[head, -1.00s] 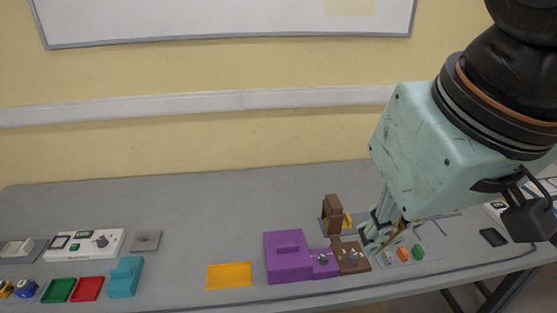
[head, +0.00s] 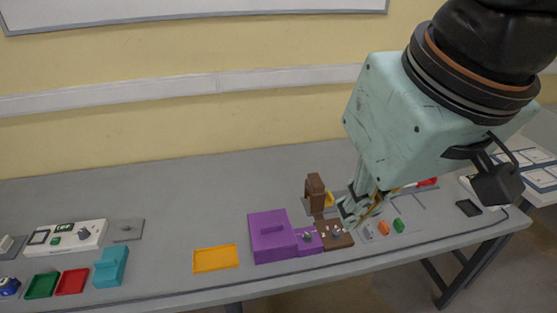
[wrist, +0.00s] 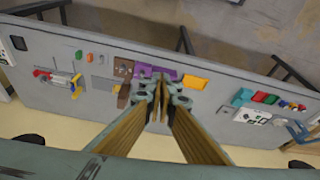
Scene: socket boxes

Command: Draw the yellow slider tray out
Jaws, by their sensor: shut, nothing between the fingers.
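A flat yellow-orange tray (head: 216,258) lies on the grey table left of the purple box; it also shows in the wrist view (wrist: 195,82). A small yellow part (head: 329,199) stands beside the brown upright block (head: 315,190). I cannot tell which of the two is the slider tray. My gripper (head: 347,215) is in front of and right of the brown block, partly covering that area. Its fingers are shut and empty, and they show together in the wrist view (wrist: 161,88). It appears above the table, touching nothing that I can make out.
The purple box (head: 270,237) and a brown base with a knob (head: 336,235) stand near the gripper. Orange (head: 383,228) and green (head: 398,225) pieces lie to its right. The table's back middle is clear.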

